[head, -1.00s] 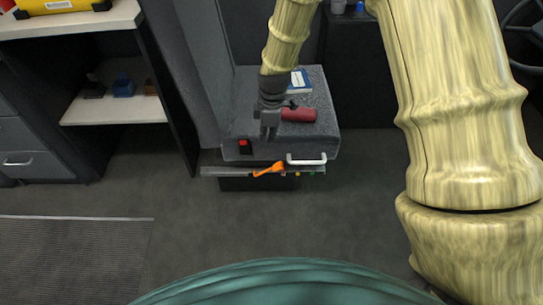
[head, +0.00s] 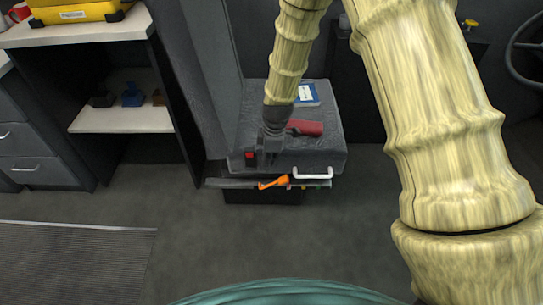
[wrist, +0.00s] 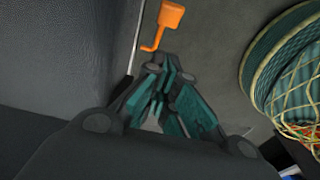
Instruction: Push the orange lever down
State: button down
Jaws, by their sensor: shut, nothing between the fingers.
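The orange lever (head: 274,182) sticks out from the front lower edge of the grey seat, left of a white handle. It also shows in the wrist view (wrist: 168,20), at the top, just beyond the fingertips. My gripper (head: 268,160) is above the front of the seat, slightly above and behind the lever in the head view. In the wrist view my gripper (wrist: 168,72) has its fingers together and empty. I see a gap between the fingertips and the lever's orange grip; whether they touch its thin stem I cannot tell.
The seat (head: 315,155) carries a red cylinder (head: 306,128) and a blue-and-white book (head: 308,94). A white handle (head: 314,173) is right of the lever. A red switch (head: 250,156) is on the seat's front. Shelves (head: 125,119) stand left. The floor in front is clear.

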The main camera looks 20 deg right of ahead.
notch_tip(320, 180, down, 7)
jog(key=d+b, duration=0.2)
jog(key=shift+s+f, duration=0.2)
jog(key=shift+s, duration=0.1)
jog(key=shift+d, duration=0.1)
